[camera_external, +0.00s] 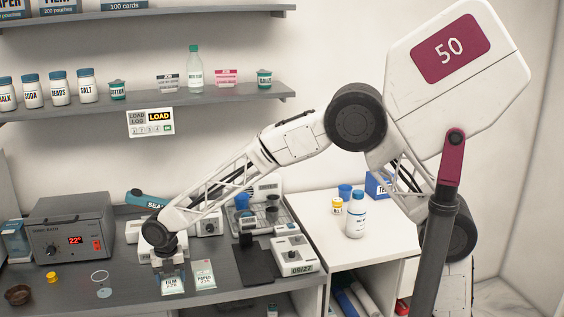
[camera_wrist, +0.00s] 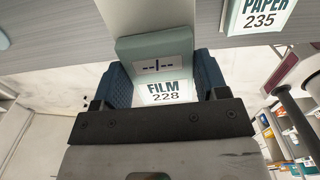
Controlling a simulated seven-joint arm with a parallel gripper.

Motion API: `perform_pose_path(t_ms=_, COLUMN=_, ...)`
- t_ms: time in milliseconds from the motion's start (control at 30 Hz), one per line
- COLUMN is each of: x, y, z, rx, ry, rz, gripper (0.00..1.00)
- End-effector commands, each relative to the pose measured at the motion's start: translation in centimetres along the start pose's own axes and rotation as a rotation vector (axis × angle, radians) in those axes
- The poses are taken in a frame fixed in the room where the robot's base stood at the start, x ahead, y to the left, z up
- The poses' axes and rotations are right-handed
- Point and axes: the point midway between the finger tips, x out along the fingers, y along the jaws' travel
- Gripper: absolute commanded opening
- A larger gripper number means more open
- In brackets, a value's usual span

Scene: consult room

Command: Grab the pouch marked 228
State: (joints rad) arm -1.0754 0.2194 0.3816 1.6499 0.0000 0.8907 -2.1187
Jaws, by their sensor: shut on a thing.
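The pouch marked FILM 228 (camera_wrist: 163,92) is pale with a white label and dark print. In the wrist view it sits between the two blue fingers of my gripper (camera_wrist: 162,78), which is shut on it. In the external view the same pouch (camera_external: 173,284) shows below my gripper (camera_external: 169,268), near the front of the grey counter. I cannot tell whether the pouch touches the counter. A similar pouch marked PAPER 235 (camera_wrist: 262,17) is close by, to the right in the external view (camera_external: 204,274).
A grey box with a red display (camera_external: 75,240) stands at the left of the counter (camera_external: 125,290). A black pad (camera_external: 256,260) and a white device (camera_external: 293,256) are on the right. A white bottle (camera_external: 356,215) stands on the white side table. Shelves hang above.

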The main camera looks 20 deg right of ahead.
Motion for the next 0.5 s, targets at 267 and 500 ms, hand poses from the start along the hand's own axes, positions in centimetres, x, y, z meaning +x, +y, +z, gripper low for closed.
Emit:
perform_pose_path(t_ms=267, x=-0.3, y=-2.8, z=-1.8, rx=0.000, ry=-0.001, rz=0.001, gripper=0.44)
perform_pose_path(t_ms=500, x=-0.4, y=-3.9, z=-2.5, rx=0.000, ry=0.000, rz=0.000, gripper=0.44)
